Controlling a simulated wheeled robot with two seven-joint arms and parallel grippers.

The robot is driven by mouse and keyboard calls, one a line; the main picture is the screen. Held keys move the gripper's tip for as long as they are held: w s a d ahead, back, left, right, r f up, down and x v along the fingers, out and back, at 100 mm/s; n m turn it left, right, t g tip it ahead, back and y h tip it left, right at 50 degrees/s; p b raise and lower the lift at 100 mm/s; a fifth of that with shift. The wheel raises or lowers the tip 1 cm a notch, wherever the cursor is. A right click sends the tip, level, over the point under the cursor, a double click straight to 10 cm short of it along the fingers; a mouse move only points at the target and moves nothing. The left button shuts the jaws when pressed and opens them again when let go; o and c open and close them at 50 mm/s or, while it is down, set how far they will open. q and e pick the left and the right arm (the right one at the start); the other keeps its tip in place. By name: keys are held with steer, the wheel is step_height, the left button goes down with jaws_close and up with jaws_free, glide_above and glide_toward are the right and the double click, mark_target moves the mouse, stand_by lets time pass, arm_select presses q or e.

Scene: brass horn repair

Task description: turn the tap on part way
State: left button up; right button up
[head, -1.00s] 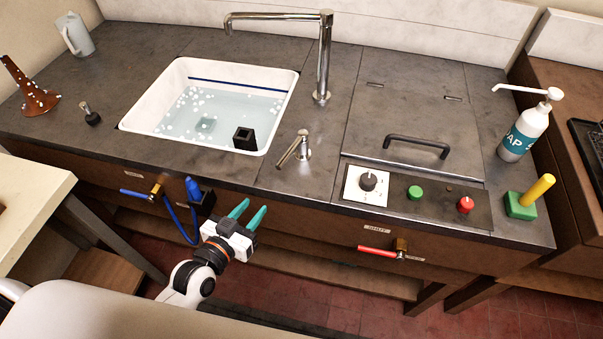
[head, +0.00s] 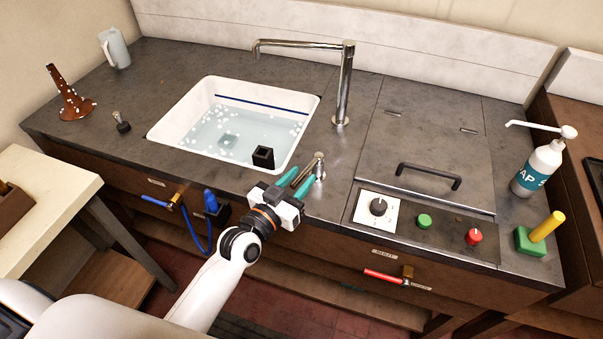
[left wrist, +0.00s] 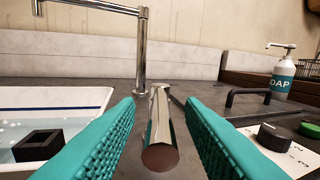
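The chrome tap has a tall post with a spout (head: 343,85) that reaches left over the sink. Its short chrome lever (head: 319,164) stands on the counter just right of the sink's front corner. My left gripper (head: 303,175) is at the lever with its teal fingers apart. In the left wrist view the lever (left wrist: 160,138) lies between the two fingers, its round end towards the camera, with a gap on each side. The spout post (left wrist: 141,50) rises behind it. No water stream shows under the spout. My right gripper is not in view.
The white sink (head: 180,110) holds water with foam and a black block (head: 263,157). Right of the lever are a dial (head: 378,207), green (head: 424,221) and red (head: 474,237) knobs, and a lid handle (head: 428,176). A soap bottle (head: 540,168) stands farther right.

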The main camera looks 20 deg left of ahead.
arm_select(q)
steer(key=shift+w+d, duration=0.2)
steer(key=shift+w, duration=0.4)
jaws_close()
